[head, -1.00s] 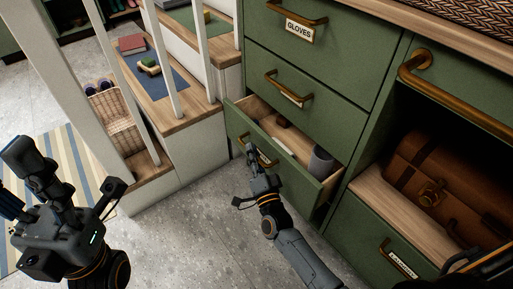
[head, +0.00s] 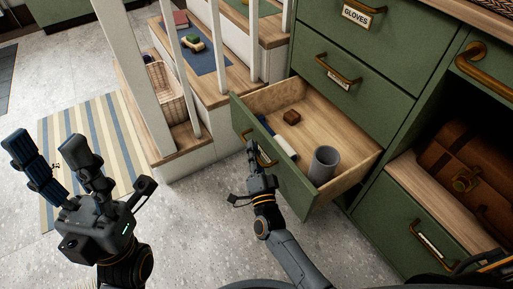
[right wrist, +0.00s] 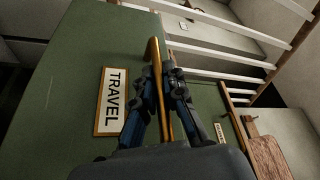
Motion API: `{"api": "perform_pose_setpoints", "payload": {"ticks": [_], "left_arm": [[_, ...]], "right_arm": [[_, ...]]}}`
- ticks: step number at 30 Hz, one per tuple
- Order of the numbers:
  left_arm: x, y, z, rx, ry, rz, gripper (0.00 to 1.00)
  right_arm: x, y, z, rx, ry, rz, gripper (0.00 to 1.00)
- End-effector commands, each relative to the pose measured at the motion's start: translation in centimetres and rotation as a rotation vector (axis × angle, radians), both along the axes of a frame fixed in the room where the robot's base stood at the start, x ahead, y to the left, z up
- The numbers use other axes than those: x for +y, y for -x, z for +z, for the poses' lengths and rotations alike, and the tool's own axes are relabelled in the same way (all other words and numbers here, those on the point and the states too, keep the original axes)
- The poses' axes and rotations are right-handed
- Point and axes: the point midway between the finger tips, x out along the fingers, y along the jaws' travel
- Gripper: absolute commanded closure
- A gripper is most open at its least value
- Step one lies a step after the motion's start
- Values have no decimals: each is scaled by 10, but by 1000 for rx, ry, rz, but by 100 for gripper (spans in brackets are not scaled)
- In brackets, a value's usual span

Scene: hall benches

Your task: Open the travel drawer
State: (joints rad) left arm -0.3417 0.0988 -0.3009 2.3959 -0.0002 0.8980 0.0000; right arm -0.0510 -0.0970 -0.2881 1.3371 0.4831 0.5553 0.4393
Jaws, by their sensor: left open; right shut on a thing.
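The travel drawer is a green-fronted wooden drawer (head: 290,178), pulled well out, below the middle drawer of the cabinet. Its TRAVEL label (right wrist: 111,101) shows in the right wrist view, beside the brass handle (right wrist: 155,52). My right gripper (head: 254,156) is at the drawer front, and in the right wrist view its fingers (right wrist: 161,76) are shut on that handle. Inside the drawer are a grey cup (head: 323,165), a small brown block (head: 292,117) and a white and blue item (head: 283,146). My left gripper (head: 50,152) is open and empty above the floor at left.
The GLOVES drawer (head: 359,40) and another shut drawer (head: 340,85) are above. A brown suitcase (head: 470,165) sits in an open bay at right. White railings (head: 136,65) and wooden steps (head: 214,95) stand at left. A striped rug (head: 100,125) lies on open floor.

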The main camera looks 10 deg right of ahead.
Motion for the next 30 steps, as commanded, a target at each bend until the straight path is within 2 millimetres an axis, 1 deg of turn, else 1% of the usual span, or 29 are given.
{"api": "perform_pose_setpoints", "payload": {"ticks": [8,9,11,12,20,23,26,30], "left_arm": [[1,2,1,-3,2,0,48],[1,2,2,-3,2,0,48],[1,2,2,-3,2,0,48],[1,2,2,-3,2,0,48],[1,1,2,-1,3,3,48],[1,1,2,-1,2,2,48],[1,1,2,-2,1,2,48],[1,1,2,-2,1,1,48]], "right_arm": [[0,1,-1,3,0,-2,100],[0,1,-2,3,0,-2,81],[0,1,-1,2,0,-1,69],[0,0,-1,2,0,-1,66],[0,0,-1,1,0,-1,66],[0,5,-2,1,0,0,66],[0,18,-6,4,1,0,66],[0,47,-12,5,0,0,66]]}}
